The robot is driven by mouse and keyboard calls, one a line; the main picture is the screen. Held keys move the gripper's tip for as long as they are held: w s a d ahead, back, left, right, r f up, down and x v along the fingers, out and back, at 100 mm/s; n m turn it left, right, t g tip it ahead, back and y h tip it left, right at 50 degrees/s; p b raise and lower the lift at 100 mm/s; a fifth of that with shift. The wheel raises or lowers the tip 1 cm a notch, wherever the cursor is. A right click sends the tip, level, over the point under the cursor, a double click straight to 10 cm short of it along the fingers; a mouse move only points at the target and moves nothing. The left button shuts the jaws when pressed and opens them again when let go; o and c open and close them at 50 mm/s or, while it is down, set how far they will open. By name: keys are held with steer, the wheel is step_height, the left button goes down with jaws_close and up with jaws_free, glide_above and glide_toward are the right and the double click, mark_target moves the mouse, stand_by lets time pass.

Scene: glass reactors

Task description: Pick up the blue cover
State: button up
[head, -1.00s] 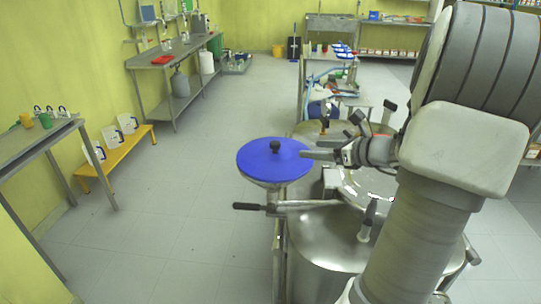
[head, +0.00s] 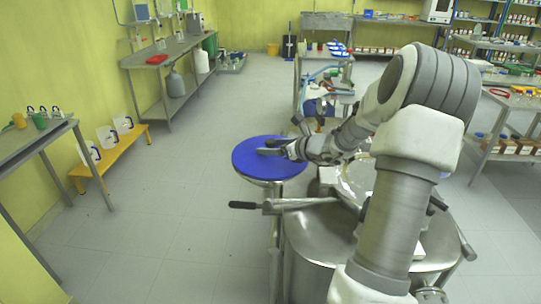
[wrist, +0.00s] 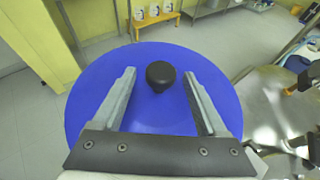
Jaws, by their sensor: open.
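The blue cover (head: 246,158) is a round blue disc with a black knob in its middle. It sits on top of a metal funnel-like vessel beside the steel reactor. It fills much of the wrist view (wrist: 150,65), where its black knob (wrist: 160,76) shows clearly. My gripper (head: 262,151) is over the cover. In the wrist view my gripper (wrist: 160,75) is open, with one finger on each side of the knob and a gap to both. In the head view the gripper hides the knob. I cannot tell how high the fingers are above the cover.
The steel reactor (head: 318,240) stands right of the cover, with a black-handled bar (head: 243,205) sticking out left below it. A yellow bench (head: 112,158) with white containers and a grey table (head: 40,135) stand at the left. The floor between is clear.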

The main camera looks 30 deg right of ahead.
mark_target(271, 141)
steer(key=shift+w+a+f, duration=0.1)
steer(key=shift+w+f, duration=0.05)
steer(key=shift+w, duration=0.25)
jaws_close()
stand_by(0.4)
step_height(271, 141, up, 5)
steer(key=shift+f+p, duration=0.2)
steer(key=shift+p, duration=0.15)
steer(key=w+d+r+p, duration=0.2)
steer(key=w+d+r, duration=0.4)
steer(key=d, duration=0.3)
steer(key=shift+w+d+r, duration=0.2)
steer(key=shift+d+r, duration=0.05)
steer(key=shift+d, duration=0.15)
